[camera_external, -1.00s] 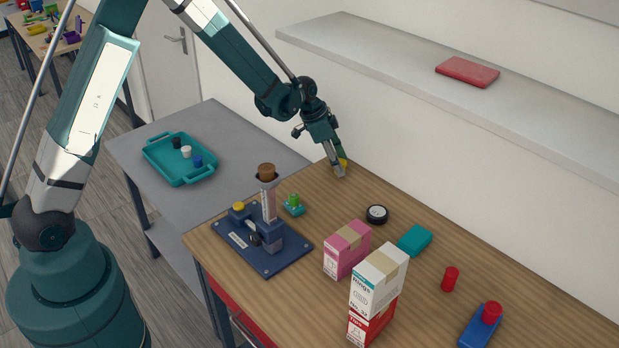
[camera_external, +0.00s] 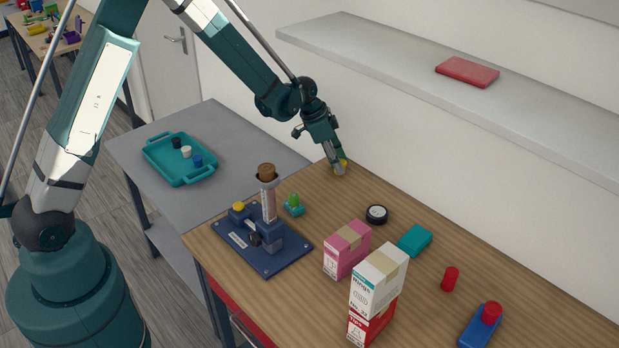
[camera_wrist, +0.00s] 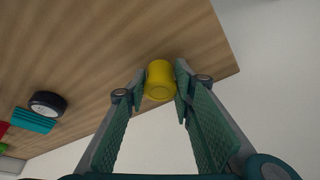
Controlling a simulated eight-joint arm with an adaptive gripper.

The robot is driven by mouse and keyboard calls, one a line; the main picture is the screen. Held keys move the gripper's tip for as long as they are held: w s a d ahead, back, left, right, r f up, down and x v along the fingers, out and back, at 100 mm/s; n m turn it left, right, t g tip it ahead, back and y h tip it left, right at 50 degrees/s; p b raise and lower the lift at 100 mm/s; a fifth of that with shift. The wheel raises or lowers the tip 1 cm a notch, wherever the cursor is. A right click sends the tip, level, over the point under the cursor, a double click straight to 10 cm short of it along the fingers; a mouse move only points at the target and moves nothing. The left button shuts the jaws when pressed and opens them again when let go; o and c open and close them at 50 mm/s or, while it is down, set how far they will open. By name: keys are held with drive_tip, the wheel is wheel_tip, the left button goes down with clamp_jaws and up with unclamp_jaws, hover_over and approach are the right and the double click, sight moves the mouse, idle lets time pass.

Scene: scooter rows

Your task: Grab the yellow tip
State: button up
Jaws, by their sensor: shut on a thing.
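The yellow tip (camera_wrist: 159,80) is a small yellow cylinder. In the wrist view it sits between my fingertips, near the table's corner. My gripper (camera_wrist: 159,85) is shut on it, with a green ridged finger on each side. In the external view my gripper (camera_external: 339,168) points down at the table's far left corner, and a bit of the yellow tip (camera_external: 343,163) shows at the fingers. Another yellow round piece (camera_external: 238,207) sits on the blue fixture (camera_external: 270,262).
The wooden table (camera_external: 290,310) also holds a black wheel (camera_external: 377,214), a teal block (camera_external: 414,241), a pink box (camera_external: 346,250) and a white box (camera_external: 379,279) stacked on a red box (camera_external: 372,322). A shelf (camera_external: 400,62) runs along the wall behind. The wood around my gripper is clear.

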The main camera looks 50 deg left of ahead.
drive_tip(key=shift+s+r, duration=0.1)
drive_tip(key=shift+s+r, duration=0.25)
drive_tip(key=shift+r, duration=0.3)
wheel_tip(320, 180, up, 6)
drive_tip(key=shift+f, duration=0.2)
drive_tip(key=s+b, duration=0.1)
drive_tip(key=s, duration=1.8)
drive_tip(key=shift+s, duration=0.15)
